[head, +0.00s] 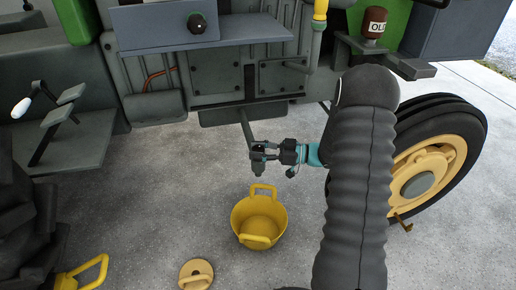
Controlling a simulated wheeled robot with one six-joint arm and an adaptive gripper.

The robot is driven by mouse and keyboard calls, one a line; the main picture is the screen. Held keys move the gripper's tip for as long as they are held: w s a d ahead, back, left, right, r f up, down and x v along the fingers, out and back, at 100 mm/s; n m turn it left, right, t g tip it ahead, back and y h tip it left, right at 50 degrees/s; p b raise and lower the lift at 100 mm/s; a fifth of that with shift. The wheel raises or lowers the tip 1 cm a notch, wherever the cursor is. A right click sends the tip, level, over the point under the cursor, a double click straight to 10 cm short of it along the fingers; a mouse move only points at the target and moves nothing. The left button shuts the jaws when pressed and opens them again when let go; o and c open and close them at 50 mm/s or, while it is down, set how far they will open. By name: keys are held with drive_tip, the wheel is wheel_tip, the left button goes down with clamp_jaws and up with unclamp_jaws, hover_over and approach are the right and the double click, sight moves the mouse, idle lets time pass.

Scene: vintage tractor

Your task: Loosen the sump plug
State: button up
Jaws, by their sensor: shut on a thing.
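My gripper (262,153) is in the middle of the head view, reaching in from the right below the tractor's grey underside (245,112). It is shut on the lower end of a thin grey bar (247,130), which looks like a wrench handle. The bar slopes up and left to the underside. I cannot make out the sump plug itself; the bar's upper end and the underside's edge leave it hidden. A yellow bucket (238,222) with two handles stands on the ground just below my gripper, apart from it.
A round yellow lid (196,272) lies on the floor at the front, and a yellow handled thing (88,274) is at the lower left. The front wheel (440,165) stands to the right, a step with a pedal (75,140) to the left. Concrete around the bucket is clear.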

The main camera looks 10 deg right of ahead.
drive_tip(key=n+g+y+p, duration=0.1)
drive_tip(key=n+g, duration=0.2)
drive_tip(key=g, duration=0.2)
drive_tip(key=shift+n+g, duration=0.4)
drive_tip(key=n+g+p, duration=0.1)
drive_tip(key=g, duration=0.2)
drive_tip(key=shift+a+r+n, duration=0.1)
drive_tip(key=shift+r+n, duration=0.05)
drive_tip(key=shift+n, duration=0.25)
drive_tip(key=n+g+h+p, duration=0.1)
drive_tip(key=n+g+p, duration=0.1)
drive_tip(key=g+p, duration=0.1)
drive_tip(key=shift+r+p, duration=0.15)
drive_tip(key=shift+p, duration=0.75)
drive_tip(key=shift+n+g+p, duration=0.5)
drive_tip(key=shift+g+p, duration=0.2)
drive_tip(key=shift+p, duration=0.3)
drive_tip(key=shift+h+p, duration=0.3)
drive_tip(key=shift+p, duration=0.05)
drive_tip(key=shift+s+f+n+g+p, duration=0.1)
drive_tip(key=shift+f+n+g+p, duration=0.3)
drive_tip(key=shift+g+p, duration=0.2)
drive_tip(key=o, duration=1.2)
drive_tip(key=shift+a, duration=0.1)
